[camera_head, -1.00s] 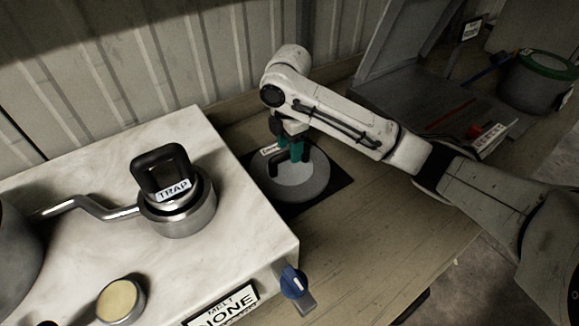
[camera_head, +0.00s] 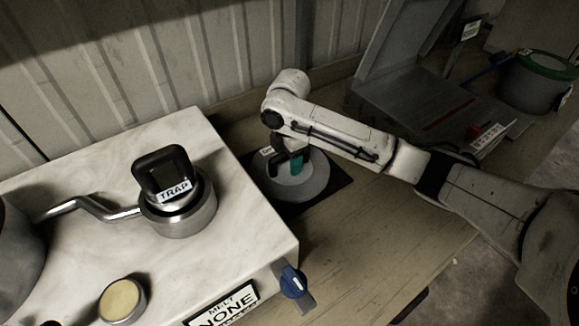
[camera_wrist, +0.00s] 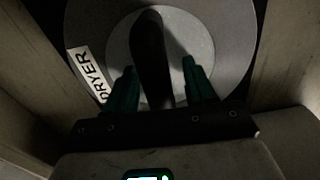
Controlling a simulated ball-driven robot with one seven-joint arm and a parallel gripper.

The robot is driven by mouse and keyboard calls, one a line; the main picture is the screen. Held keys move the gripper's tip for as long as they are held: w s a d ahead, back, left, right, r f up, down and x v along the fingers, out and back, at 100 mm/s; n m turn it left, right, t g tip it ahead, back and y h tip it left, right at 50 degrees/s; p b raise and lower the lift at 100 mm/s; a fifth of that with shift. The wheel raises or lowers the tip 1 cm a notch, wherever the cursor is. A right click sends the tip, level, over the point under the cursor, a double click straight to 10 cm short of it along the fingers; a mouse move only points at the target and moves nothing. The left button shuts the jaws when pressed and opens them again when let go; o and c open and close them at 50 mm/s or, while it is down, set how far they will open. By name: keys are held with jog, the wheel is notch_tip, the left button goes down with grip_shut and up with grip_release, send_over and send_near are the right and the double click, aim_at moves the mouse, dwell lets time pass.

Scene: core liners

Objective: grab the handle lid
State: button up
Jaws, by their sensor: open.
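The handle lid (camera_head: 312,186) is a round grey disc with a lighter centre and a dark handle (camera_wrist: 151,58) standing up from it. It lies on a dark mat on the wooden bench. My gripper (camera_head: 295,164) is low over the lid, with green fingers. In the wrist view my gripper (camera_wrist: 160,82) is open, with one finger on each side of the dark handle. Whether the fingers touch the handle cannot be told.
A white marble-topped block (camera_head: 95,225) stands left of the lid, carrying a pot with a black TRAP piece (camera_head: 163,172). A blue knob (camera_head: 292,282) sticks out at its front. Grey equipment (camera_head: 425,105) and a green-rimmed pot (camera_head: 540,82) are at the right. Bare bench lies in front.

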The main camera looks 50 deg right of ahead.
jog(key=shift+c, duration=0.5)
grip_shut()
